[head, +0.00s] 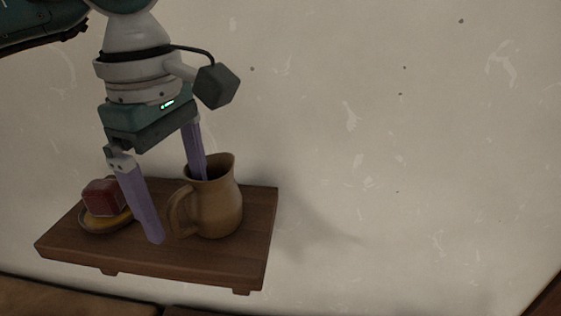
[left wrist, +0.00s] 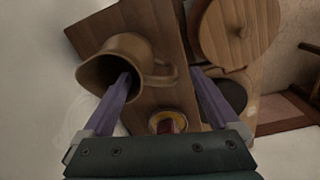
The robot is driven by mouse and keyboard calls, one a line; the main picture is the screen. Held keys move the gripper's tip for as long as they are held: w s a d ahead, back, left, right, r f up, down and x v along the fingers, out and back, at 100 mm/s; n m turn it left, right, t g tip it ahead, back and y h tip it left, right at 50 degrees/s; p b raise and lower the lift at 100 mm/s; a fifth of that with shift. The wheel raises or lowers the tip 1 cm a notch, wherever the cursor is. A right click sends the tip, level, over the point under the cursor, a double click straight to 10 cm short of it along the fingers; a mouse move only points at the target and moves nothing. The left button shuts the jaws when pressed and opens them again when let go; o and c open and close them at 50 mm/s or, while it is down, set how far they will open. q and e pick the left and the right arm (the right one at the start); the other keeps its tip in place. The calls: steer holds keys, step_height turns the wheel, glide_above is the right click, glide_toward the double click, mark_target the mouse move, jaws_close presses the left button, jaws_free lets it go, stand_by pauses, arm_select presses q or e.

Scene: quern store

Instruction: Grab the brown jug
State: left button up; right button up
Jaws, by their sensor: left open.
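The brown jug (head: 217,208) stands upright on a dark wooden shelf (head: 255,250), its handle toward the left. My left gripper (head: 178,210) points down over it with its fingers spread apart. One finger reaches into the jug's mouth, its tip hidden by the rim; the other is outside, left of the handle. In the left wrist view, the jug (left wrist: 138,50) shows its mouth with one finger of the left gripper (left wrist: 163,76) in the opening. The handle lies between the two fingers. My right gripper is not in view.
A dark red block (head: 103,197) sits on a small yellowish dish (head: 95,224) left of the outer finger. A pale wall (head: 400,130) is behind the shelf. The shelf's right edge is close to the jug. The left wrist view shows a round wooden thing (left wrist: 238,30) beyond the shelf.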

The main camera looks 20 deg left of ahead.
arm_select(q)
steer(key=shift+w+f, duration=0.1)
steer(key=shift+f, duration=1.8)
jaws_close()
